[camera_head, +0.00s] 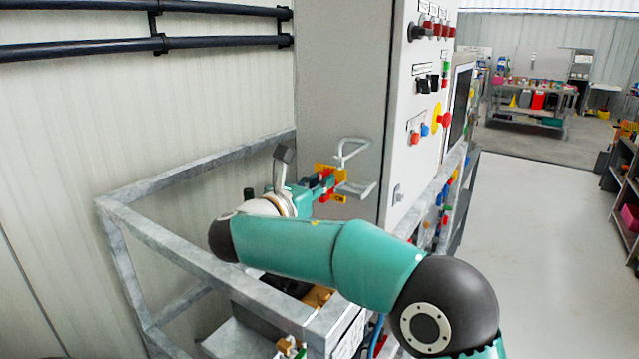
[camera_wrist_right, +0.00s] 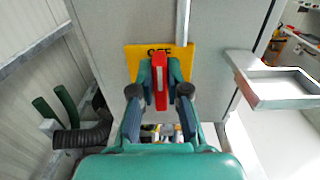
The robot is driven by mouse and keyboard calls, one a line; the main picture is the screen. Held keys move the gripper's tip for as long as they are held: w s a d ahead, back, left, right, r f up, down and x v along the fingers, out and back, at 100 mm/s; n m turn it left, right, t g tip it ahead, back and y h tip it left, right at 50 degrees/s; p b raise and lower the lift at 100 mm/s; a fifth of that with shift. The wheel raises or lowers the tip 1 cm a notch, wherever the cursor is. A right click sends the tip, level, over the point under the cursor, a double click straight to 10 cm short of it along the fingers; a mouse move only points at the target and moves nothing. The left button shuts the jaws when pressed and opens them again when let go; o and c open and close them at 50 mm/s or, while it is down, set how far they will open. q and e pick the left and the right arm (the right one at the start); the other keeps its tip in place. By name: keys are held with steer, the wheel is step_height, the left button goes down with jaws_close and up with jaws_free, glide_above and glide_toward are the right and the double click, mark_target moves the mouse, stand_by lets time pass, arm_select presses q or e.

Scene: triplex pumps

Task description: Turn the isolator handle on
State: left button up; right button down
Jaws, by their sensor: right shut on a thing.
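The red isolator handle (camera_wrist_right: 160,88) stands upright in front of a yellow plate (camera_wrist_right: 134,56) on the grey cabinet side. The plate reads OFF above the handle, its top letters partly hidden. My right gripper (camera_wrist_right: 160,72) is shut on the handle, one finger on each side. In the head view, my right gripper (camera_head: 318,185) reaches the cabinet side, with the yellow plate (camera_head: 341,175) showing behind it. The handle is mostly hidden there by my fingers. My left gripper is not in view.
The grey control cabinet (camera_head: 340,90) has knobs and buttons on its front. Bent metal brackets (camera_head: 358,188) stick out close beside my right gripper. A metal frame rail (camera_head: 180,245) runs below and left of my arm. Open floor (camera_head: 535,200) lies to the right.

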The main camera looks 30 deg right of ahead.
steer(key=shift+s+d+f+m+b, duration=0.1)
steer(key=shift+s+f+m+b, duration=0.2)
steer(key=shift+m+b, duration=2.25)
steer(key=shift+s+d+f+m+b, duration=0.15)
steer(key=shift+f+m+b, duration=0.3)
steer(key=shift+m+b, duration=2.1)
steer(key=shift+s+f+m+b, duration=0.35)
steer(key=shift+m+b, duration=0.85)
steer(key=shift+m, duration=2.6)
steer(key=c, duration=1.2)
jaws_free()
steer(key=shift+r, duration=0.1)
steer(key=shift+o, duration=0.2)
steer(key=shift+r, duration=0.1)
